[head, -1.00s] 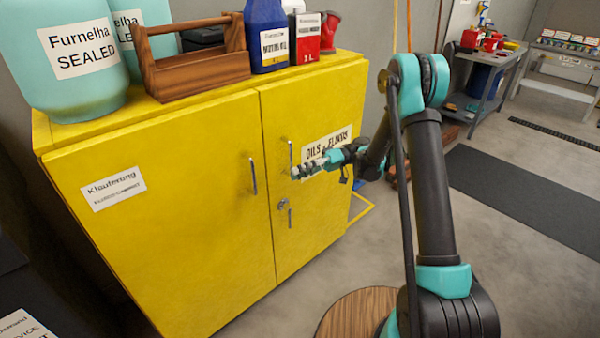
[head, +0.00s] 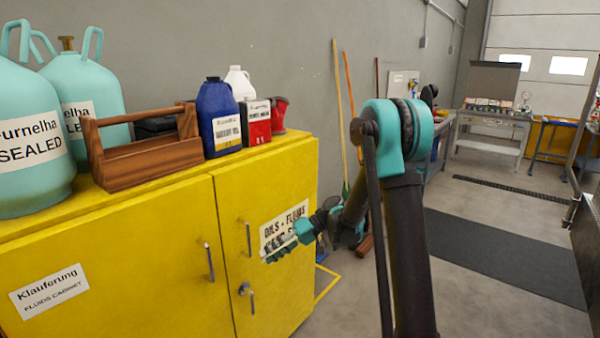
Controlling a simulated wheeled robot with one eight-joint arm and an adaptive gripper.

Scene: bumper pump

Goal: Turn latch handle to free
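The yellow fluids cabinet (head: 140,270) stands at the left with both doors closed. A small metal latch handle (head: 251,301) hangs down beside a round boss (head: 243,289) on the right door, below that door's vertical pull handle (head: 248,238). My gripper (head: 267,258) is in front of the right door, above and to the right of the latch handle and apart from it in the picture. It overlaps the lower part of the "Oils - Fluids" label (head: 283,222). I see nothing held, but the fingers are too small and side-on to tell open from shut.
On the cabinet top stand teal jugs (head: 90,100), a wooden tool carrier (head: 150,160), a blue bottle (head: 218,120) and a red can (head: 257,122). The left door has its own pull handle (head: 209,261). Brooms (head: 340,110) lean on the wall behind. Open floor with a dark mat (head: 490,250) lies to the right.

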